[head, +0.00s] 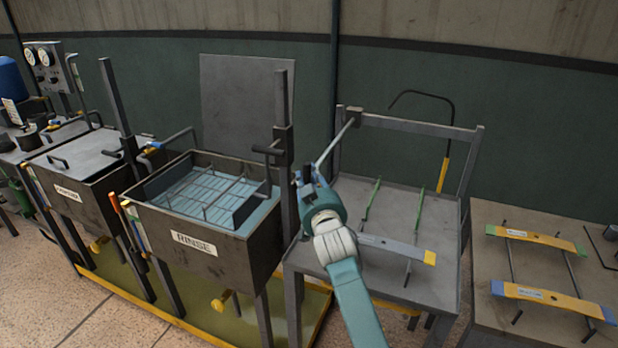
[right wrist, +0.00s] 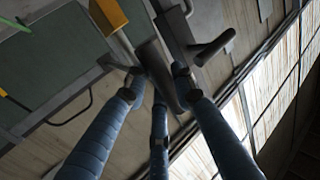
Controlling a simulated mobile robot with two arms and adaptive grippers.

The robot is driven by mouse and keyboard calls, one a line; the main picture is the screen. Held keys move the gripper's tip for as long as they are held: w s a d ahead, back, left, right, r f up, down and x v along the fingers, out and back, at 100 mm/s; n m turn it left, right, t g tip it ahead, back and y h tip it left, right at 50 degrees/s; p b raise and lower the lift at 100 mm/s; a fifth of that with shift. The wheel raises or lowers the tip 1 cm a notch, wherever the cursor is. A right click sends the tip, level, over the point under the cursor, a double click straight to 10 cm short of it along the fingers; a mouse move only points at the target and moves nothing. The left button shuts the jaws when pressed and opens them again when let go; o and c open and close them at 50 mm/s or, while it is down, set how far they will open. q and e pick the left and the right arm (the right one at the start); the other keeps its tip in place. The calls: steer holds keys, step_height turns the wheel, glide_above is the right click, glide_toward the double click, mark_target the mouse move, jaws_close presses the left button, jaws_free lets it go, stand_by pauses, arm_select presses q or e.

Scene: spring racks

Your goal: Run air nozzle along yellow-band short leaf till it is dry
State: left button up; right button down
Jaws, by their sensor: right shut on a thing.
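My right gripper (head: 308,180) is raised between the rinse tank and the drying table. It is shut on a dark piece, which appears to be the air nozzle. A thin pale tube (head: 335,142) runs from the gripper up and right towards the rack's back rail. In the right wrist view my fingers (right wrist: 158,85) close around a dark grey bar (right wrist: 163,75). The yellow-band short leaf (head: 400,247), grey with a yellow right end and white label, lies across rods at the table's front, apart from the gripper. I cannot tell whether it is wet. My left gripper is out of view.
The drying table (head: 325,258) has two green-ended rods (head: 371,197) and a back frame. A black hook with a yellow handle (head: 444,172) hangs behind. The rinse tank (head: 210,243) and its post (head: 283,170) stand left. A right-hand table (head: 487,292) bears two orange leaves (head: 540,238).

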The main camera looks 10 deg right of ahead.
steer(key=c, duration=1.5)
jaws_free()
steer(key=shift+a+r, duration=0.15)
steer(key=shift+r, duration=0.5)
steer(key=shift+o, duration=0.2)
steer(key=shift+w+a+f, duration=0.1)
steer(key=shift+a+f, duration=0.05)
steer(key=shift+f, duration=0.25)
steer(key=shift+s+f, duration=0.1)
steer(key=shift+s, duration=0.35)
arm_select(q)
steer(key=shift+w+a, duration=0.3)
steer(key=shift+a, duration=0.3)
arm_select(e)
steer(key=s, duration=1.1)
